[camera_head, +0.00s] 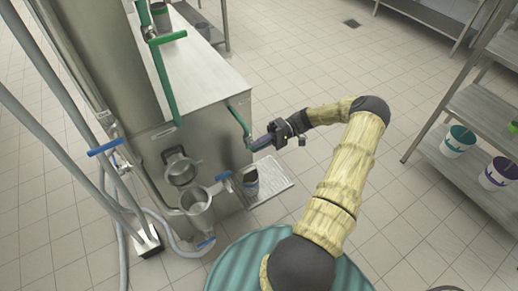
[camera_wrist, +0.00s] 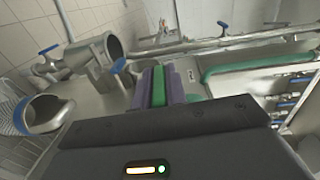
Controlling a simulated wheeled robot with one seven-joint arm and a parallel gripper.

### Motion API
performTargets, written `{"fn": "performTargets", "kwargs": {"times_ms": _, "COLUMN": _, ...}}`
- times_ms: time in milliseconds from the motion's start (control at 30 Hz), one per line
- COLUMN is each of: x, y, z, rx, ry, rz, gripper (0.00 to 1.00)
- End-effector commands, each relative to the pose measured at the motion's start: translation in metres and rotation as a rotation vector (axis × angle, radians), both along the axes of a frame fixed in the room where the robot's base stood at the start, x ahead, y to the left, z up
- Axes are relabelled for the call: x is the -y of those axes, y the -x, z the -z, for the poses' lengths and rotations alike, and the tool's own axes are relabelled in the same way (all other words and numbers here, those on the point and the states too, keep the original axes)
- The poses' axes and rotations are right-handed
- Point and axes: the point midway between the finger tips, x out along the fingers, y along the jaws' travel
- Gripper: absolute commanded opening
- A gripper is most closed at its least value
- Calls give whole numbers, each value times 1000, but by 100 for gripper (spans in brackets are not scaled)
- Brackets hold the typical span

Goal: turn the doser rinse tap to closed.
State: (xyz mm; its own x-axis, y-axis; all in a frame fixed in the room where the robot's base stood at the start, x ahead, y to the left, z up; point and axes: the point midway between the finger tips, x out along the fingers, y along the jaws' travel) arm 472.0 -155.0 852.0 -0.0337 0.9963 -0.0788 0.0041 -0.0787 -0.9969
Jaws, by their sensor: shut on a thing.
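A green lever handle (camera_head: 237,119) sticks out from the corner of the steel machine in the head view. It is the handle I take for the doser rinse tap; no label is readable. My gripper (camera_head: 254,144) is at the handle's lower end. In the wrist view, my gripper (camera_wrist: 159,86) has its purple fingers shut on a green bar (camera_wrist: 158,85), seen between them. The fingers hide part of the handle, and its pivot is not clear.
The steel machine (camera_head: 212,133) carries a taller green lever (camera_head: 163,80) and a blue-handled valve (camera_head: 105,148). A shelf with buckets (camera_head: 458,141) is at right. Open tiled floor lies between.

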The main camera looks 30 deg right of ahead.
Motion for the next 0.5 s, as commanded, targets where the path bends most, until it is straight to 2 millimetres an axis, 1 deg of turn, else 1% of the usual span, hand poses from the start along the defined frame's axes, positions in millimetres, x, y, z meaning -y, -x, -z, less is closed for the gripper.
{"fn": "performTargets", "kwargs": {"times_ms": 33, "x": 1, "y": 0, "z": 4, "rx": -1, "ry": -22, "rz": 2, "gripper": 0}}
{"fn": "performTargets", "kwargs": {"times_ms": 200, "x": 0, "y": 0, "z": 4, "rx": -3, "ry": -75, "rz": 1, "gripper": 0}}
{"fn": "performTargets", "kwargs": {"times_ms": 500, "x": 0, "y": 0, "z": 2, "rx": -5, "ry": -95, "rz": 1, "gripper": 0}}
